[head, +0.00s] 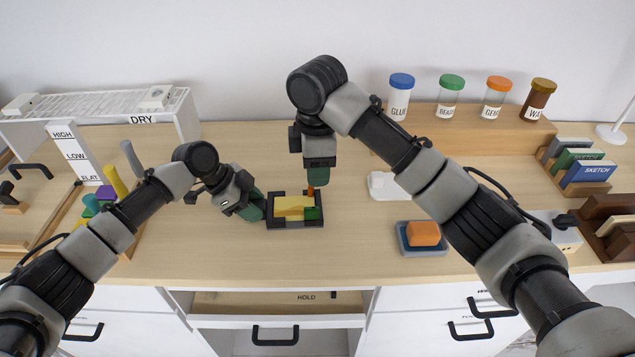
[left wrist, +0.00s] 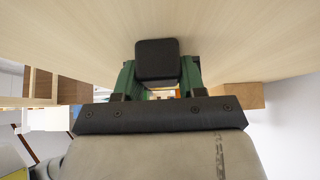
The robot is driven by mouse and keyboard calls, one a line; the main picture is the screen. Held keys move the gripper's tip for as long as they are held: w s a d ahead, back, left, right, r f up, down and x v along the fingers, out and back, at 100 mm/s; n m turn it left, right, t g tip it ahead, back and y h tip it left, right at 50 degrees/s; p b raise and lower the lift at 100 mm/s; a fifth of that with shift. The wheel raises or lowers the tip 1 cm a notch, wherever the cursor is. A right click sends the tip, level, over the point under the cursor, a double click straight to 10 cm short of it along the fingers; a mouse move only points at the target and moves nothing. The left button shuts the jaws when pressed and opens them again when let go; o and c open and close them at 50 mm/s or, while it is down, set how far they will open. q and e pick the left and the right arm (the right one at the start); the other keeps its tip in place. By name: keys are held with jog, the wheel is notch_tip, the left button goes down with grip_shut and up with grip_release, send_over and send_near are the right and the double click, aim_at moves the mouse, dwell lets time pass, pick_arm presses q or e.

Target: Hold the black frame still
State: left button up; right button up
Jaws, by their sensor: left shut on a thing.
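The black frame (head: 294,225) lies on the desk, with a yellow block (head: 293,206) and a green piece (head: 312,213) inside it. My left gripper (head: 260,207) is at the frame's left side, its green fingers shut on it. In the left wrist view the frame's dark end (left wrist: 156,60) shows between the fingers (left wrist: 158,78). My right gripper (head: 319,178) points down above the frame's back right corner. A small orange piece (head: 311,190) is just under its tips; whether it is gripped is unclear.
An orange block (head: 423,233) sits in a blue-grey tray (head: 427,250) to the right. A white object (head: 383,186) lies behind it. Jars stand on a back shelf (head: 480,125). A drawer marked HOLD (head: 306,296) is partly open below. Desk in front of the frame is clear.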

jog(key=shift+r, duration=0.25)
pick_arm(q)
jog(key=o, duration=1.2)
